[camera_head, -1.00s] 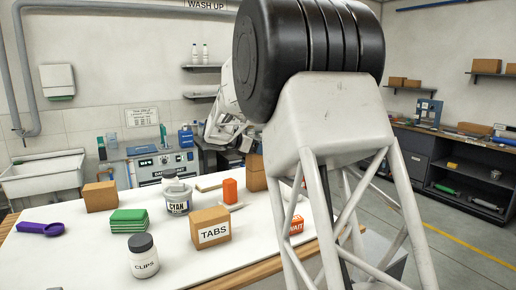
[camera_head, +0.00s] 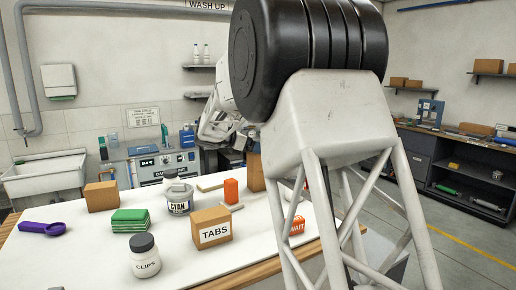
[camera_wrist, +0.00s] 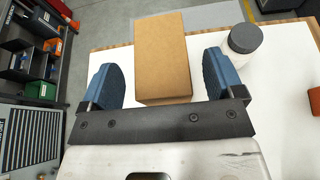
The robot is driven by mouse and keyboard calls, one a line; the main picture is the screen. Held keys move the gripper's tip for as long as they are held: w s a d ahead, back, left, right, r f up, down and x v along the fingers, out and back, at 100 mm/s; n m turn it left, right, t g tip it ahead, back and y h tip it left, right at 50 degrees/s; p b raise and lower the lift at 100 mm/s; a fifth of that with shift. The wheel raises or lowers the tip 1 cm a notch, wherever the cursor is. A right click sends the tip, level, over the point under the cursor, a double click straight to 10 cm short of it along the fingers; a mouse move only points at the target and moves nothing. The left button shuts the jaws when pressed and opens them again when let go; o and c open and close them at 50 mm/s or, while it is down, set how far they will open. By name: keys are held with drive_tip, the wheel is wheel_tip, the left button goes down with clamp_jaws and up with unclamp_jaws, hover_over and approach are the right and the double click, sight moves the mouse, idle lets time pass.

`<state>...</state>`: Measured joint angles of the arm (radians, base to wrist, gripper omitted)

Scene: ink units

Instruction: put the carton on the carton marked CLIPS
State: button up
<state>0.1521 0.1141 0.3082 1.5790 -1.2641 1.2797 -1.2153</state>
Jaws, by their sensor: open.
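My gripper (camera_wrist: 160,62) is open in the wrist view, with its two blue fingers on either side of a plain brown carton (camera_wrist: 162,52). Whether the fingers touch it cannot be told. In the head view my gripper's fingers are hidden. Plain brown cartons stand at the left back (camera_head: 101,196) and the back middle (camera_head: 256,174); which one is between the fingers is unclear.
A CYAN tub (camera_head: 179,200), a green stack (camera_head: 130,221), an orange block (camera_head: 231,190) and a purple scoop (camera_head: 42,228) stand or lie on the white table (camera_head: 85,262). A grey-lidded jar (camera_wrist: 243,40) is close to the right finger.

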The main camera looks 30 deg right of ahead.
drive_tip(key=v, duration=0.9)
idle(0.7)
drive_tip(key=s+a+f+m+t+y, duration=0.1)
drive_tip(key=s+a+f+m+y, duration=0.3)
drive_tip(key=s, duration=1.2)
drive_tip(key=s+a+f+m+y, duration=0.5)
drive_tip(key=s+a+m, duration=0.3)
drive_tip(key=s, duration=0.9)
drive_tip(key=s+a+f+m+t+y, duration=0.1)
drive_tip(key=s+a+f+m+y, duration=0.3)
drive_tip(key=s, duration=1.3)
drive_tip(key=a+f+m, duration=0.2)
drive_tip(key=a+f, duration=0.1)
drive_tip(key=a, duration=0.1)
drive_tip(key=shift+s+t+y, duration=0.25)
drive_tip(key=shift+t+y, duration=0.05)
